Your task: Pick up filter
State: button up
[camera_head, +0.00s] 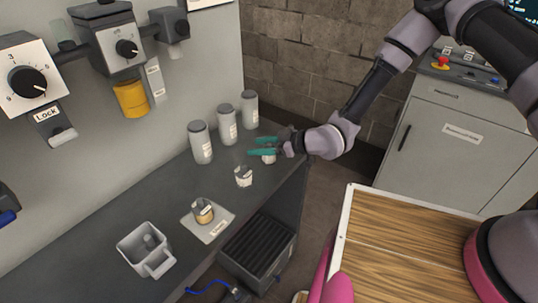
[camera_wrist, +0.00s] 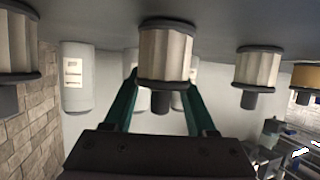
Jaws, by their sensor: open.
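Small filters with pale pleated bodies and dark end caps stand on the dark counter. One filter (camera_wrist: 165,57) is in the middle of the wrist view, between the lines of my two teal fingers; I cannot tell whether they touch it. In the head view a filter (camera_head: 268,158) shows partly behind and below my gripper (camera_head: 255,146), which is open above the counter's right part. Another pale filter (camera_head: 243,177) stands nearer the front. A tan filter (camera_head: 203,211) stands on a light plate (camera_head: 214,232). The wrist view also shows a filter at the left edge (camera_wrist: 15,45) and one at right (camera_wrist: 258,68).
Grey canisters (camera_head: 201,142) stand in a row behind the filters. A grey open container (camera_head: 134,243) is at the counter's front left. Wall units with knobs (camera_head: 120,45) and a yellow cylinder (camera_head: 131,98) overhang the left. A wooden-topped surface (camera_head: 405,240) is at right.

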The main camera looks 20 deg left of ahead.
grip_shut()
